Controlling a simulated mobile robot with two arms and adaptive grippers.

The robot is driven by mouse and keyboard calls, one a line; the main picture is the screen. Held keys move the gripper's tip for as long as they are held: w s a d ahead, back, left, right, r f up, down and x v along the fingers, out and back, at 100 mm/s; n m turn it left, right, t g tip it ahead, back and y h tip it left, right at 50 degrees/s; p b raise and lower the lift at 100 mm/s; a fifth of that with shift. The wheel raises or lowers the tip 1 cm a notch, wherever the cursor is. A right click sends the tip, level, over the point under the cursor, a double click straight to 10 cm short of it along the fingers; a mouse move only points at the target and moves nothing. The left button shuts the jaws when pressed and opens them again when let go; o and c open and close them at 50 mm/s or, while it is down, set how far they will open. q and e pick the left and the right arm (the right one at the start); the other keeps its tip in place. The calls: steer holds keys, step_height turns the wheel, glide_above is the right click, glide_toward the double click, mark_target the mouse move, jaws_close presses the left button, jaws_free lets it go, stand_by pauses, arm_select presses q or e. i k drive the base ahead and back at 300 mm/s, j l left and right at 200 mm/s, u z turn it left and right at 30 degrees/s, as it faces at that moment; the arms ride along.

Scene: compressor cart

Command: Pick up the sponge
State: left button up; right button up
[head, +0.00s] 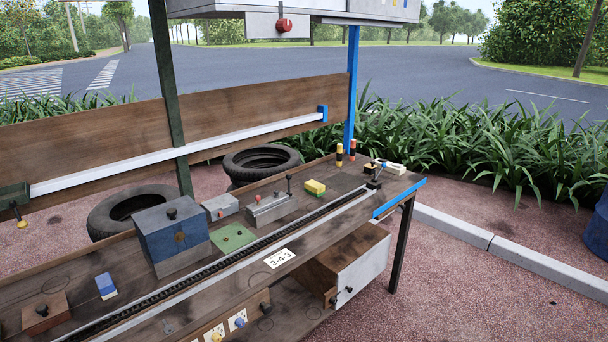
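A small yellow block (315,188) with a greenish tint, which looks like the sponge, lies on the far half of the brown wooden cart top (325,224). It sits behind the long black chain strip, right of a grey block with an upright lever. Nothing covers it. A blue and white block (106,286) lies at the near left of the cart top; I cannot tell what it is. Neither of my grippers is in view.
A blue-grey box (172,236), a green plate (233,238), a grey lever block (270,207) and a black chain strip (245,246) stand on the cart top. A blue post (351,90) and an overhead box (290,12) rise behind. A white-fronted drawer (358,272) juts out below.

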mark_target(314, 188)
steer(key=i+l+u, duration=0.1)
steer(key=u, duration=0.25)
steer(key=i+l+u, duration=0.15)
steer(key=u, duration=0.15)
steer(key=i+l+u, duration=0.15)
steer(key=u, duration=0.2)
